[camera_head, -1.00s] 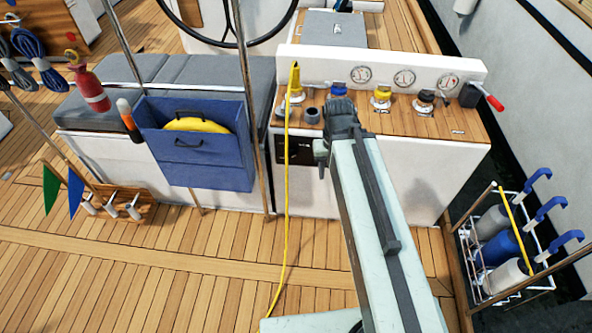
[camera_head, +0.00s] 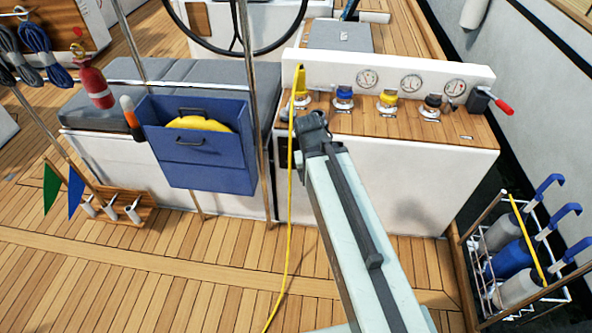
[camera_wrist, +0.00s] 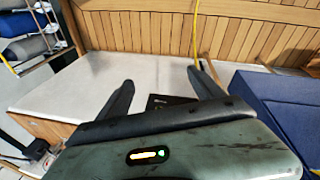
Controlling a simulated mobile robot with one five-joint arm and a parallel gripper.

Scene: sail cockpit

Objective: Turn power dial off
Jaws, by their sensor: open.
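A dark panel (camera_wrist: 168,101) is set in the white front face of the console (camera_wrist: 70,85). In the wrist view it lies between my gripper's fingers, its lower part hidden by the gripper body. In the head view only a dark sliver of the panel (camera_head: 281,150) shows at the left of the console front, beside my arm. No power dial can be made out on it; its setting cannot be told. My gripper (camera_wrist: 160,76) is open and empty, its two dark fingers spread apart. In the head view the fingers are hidden behind my arm's end.
A yellow cord (camera_head: 288,200) hangs down the console front close to my arm. A blue bag (camera_head: 205,160) hangs just left, beside a metal post (camera_head: 262,150). Several colored knobs and gauges (camera_head: 411,83) line the console top. A bottle rack (camera_head: 515,250) stands right. Deck (camera_head: 180,270) is clear in front.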

